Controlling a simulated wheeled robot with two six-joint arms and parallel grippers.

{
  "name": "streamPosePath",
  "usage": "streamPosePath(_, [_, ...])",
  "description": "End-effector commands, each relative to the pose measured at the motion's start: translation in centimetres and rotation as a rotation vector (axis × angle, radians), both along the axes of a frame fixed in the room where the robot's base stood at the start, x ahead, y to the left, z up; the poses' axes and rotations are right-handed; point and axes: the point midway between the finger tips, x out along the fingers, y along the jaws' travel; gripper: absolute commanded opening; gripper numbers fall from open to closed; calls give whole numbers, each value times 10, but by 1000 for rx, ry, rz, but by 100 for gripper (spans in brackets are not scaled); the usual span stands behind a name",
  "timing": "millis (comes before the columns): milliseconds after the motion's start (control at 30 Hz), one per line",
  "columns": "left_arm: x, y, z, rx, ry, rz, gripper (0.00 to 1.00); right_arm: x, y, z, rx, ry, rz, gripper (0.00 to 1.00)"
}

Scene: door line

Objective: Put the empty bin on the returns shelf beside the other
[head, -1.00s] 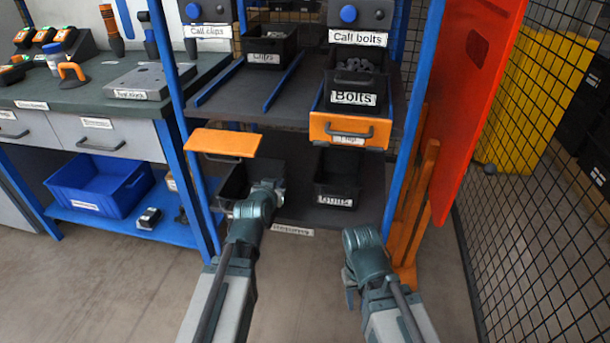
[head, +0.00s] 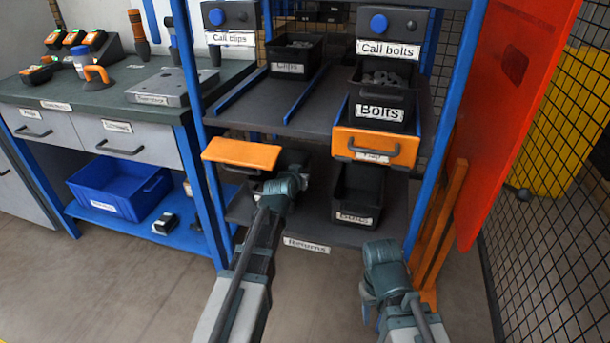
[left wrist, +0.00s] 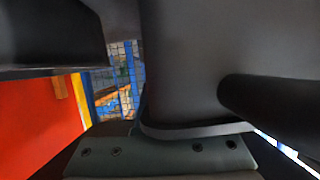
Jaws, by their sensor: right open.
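The returns shelf (head: 308,245) is the low dark shelf of the rack. A black bin (head: 357,215) with a white label stands upright at its right side; no contents show inside. My left gripper (head: 291,172) reaches over the shelf, left of that bin. A dark shape behind and left of it may be a second bin, mostly hidden by my arm. In the left wrist view a large dark surface and a black rounded bar (left wrist: 270,108) fill the picture close up; the grip is not clear. My right gripper (head: 372,300) is open and empty, low in front of the rack.
Above the shelf sit an orange tray front with the Bolts bin (head: 381,100), an orange flap (head: 241,153) and the Clips bin (head: 291,58). Blue posts flank the opening. A red panel (head: 510,110) and mesh fence stand right. A blue crate (head: 118,190) is left.

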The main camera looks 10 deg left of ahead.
Motion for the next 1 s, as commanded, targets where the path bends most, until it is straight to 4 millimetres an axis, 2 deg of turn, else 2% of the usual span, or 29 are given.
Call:
streamPosePath(33, [15, 3, -2, 1, -1, 0, 0, 0, 0, -2, 0, 0, 0, 50])
streamPosePath(200, [28, 6, -3, 1, -1, 0, 0, 0, 0, -3, 1, 0, 1, 50])
streamPosePath(367, [27, 6, -5, 0, -1, 1, 0, 0, 0, -5, 1, 0, 1, 50])
streamPosePath(700, [26, 11, -39, 2, -1, 1, 0, 0, 1, -40, 4, 0, 4, 50])
streamPosePath(1000, [26, 11, -38, 1, -1, 0, 0, 0, 1, -38, 4, 0, 3, 50])
